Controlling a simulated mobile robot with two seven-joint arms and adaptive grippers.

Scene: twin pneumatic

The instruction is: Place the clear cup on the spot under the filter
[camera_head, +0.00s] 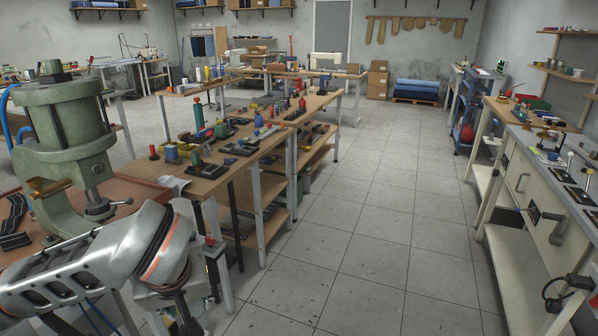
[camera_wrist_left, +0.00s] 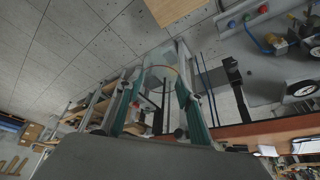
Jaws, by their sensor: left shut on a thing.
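My left gripper (camera_wrist_left: 160,84) is shut on a clear, see-through cup (camera_wrist_left: 166,56) in the left wrist view. The cup sits between the green-sided fingertips, and its outline is faint against the floor. In the head view my left arm comes in from the lower left, and its fingers and the cup cannot be made out there. I cannot pick out the filter or the spot under it for certain. My right gripper is in neither view.
A green press (camera_head: 68,130) stands on a bench at the left, close behind my left arm. A wooden workbench (camera_head: 230,175) carries several tools and parts. Round gauge-like parts (camera_wrist_left: 303,88) show at the right of the wrist view.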

